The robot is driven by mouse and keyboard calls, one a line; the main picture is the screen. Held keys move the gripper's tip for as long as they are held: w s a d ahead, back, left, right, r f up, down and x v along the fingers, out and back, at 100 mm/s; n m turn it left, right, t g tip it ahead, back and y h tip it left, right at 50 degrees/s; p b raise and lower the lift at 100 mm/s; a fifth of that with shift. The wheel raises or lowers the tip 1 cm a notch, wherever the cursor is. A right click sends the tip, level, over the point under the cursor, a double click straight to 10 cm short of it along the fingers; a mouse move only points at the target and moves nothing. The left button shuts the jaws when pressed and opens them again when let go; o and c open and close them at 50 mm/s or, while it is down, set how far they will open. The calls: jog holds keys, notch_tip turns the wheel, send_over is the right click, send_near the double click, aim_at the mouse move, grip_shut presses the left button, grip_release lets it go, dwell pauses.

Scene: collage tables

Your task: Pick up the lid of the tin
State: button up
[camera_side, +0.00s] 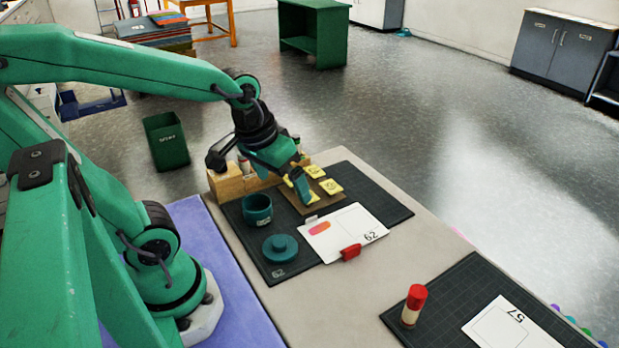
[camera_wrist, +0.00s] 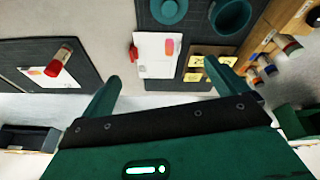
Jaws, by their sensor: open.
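The teal lid (camera_side: 280,248), a round disc with a knob, lies on the dark cutting mat in the side view. The open teal tin (camera_side: 257,212) stands just behind it. In the wrist view the lid (camera_wrist: 169,9) is at the top edge, partly cut off, with the tin (camera_wrist: 231,16) to its right. My gripper (camera_side: 299,186) is above the brown board, behind and to the right of the lid and apart from it. In the wrist view my gripper (camera_wrist: 163,70) has its fingers spread with nothing between them.
A white card (camera_side: 335,236) with a red clip (camera_side: 351,252) lies right of the lid. A brown board (camera_side: 306,201) holds yellow notes. A wooden block (camera_side: 228,182) with sticks stands behind the tin. A red-capped glue stick (camera_side: 413,304) stands on the second mat (camera_side: 440,320).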

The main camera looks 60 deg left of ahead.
aim_at(280, 241)
jog(key=f+n+g, duration=0.1)
jog(key=f, duration=0.2)
jog(key=a+f+n+g, duration=0.1)
jog(key=f+n, duration=0.1)
jog(key=f, duration=0.2)
jog(key=a+f+n+g, duration=0.1)
jog(key=f+n, duration=0.1)
jog(key=f, duration=0.1)
jog(key=shift+w+a+f+g, duration=0.15)
jog(key=shift+a+f+g, duration=0.1)
jog(key=shift+f+g, duration=0.1)
jog(key=shift+f, duration=0.1)
jog(key=shift+f, duration=1.2)
jog(key=shift+d+f, duration=0.1)
jog(key=shift+f, duration=2.5)
jog(key=c, duration=1.1)
